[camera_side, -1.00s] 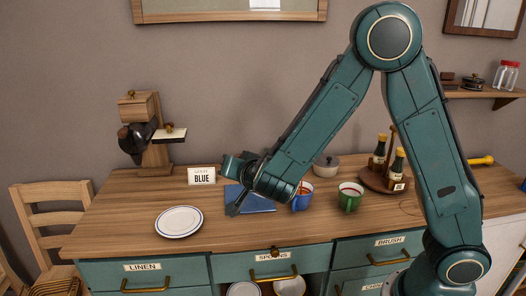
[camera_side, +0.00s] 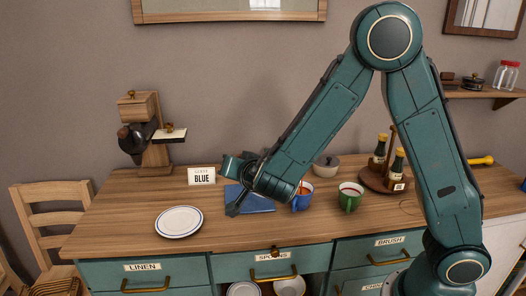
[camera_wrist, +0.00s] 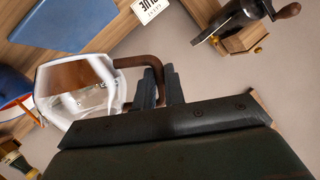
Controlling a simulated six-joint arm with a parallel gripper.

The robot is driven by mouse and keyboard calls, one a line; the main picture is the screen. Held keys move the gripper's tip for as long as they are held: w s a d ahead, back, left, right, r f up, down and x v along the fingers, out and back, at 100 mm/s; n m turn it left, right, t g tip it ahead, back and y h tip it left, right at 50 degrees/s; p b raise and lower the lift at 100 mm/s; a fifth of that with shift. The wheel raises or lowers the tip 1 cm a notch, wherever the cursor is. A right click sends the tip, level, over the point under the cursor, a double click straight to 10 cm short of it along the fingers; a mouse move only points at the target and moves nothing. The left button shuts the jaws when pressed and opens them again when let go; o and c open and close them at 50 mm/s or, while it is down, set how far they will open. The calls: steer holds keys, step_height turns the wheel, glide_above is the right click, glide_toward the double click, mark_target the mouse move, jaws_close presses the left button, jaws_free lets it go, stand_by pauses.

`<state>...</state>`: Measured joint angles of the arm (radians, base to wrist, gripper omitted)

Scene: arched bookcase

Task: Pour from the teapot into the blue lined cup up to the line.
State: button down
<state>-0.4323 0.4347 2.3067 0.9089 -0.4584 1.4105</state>
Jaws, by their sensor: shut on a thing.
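My gripper (camera_wrist: 160,88) is shut on the brown handle of a clear glass teapot (camera_wrist: 110,92), with brown liquid in its body. In the side view my gripper (camera_side: 240,185) is above the blue mat, and the teapot is mostly hidden by my arm.
A blue mat (camera_side: 262,206), a BLUE sign (camera_side: 202,176), a white plate (camera_side: 179,222), a coffee grinder (camera_side: 145,140) and a bottle tray (camera_side: 372,180) are around.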

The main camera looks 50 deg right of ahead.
steer(key=shift+w+a+f+n+g+h, duration=0.2)
steer(key=shift+f+n, duration=0.2)
steer(key=shift+f, duration=0.45)
steer(key=shift+w+a+f+n+g+h, duration=0.15)
steer(key=shift+f+n, duration=0.25)
steer(key=shift+f, duration=0.4)
steer(key=shift+h, duration=0.25)
steer(key=shift+s+n+g+h, duration=0.1)
steer(key=shift+n+g+h, duration=0.4)
steer(key=shift+n, duration=0.6)
steer(key=shift+d, duration=0.15)
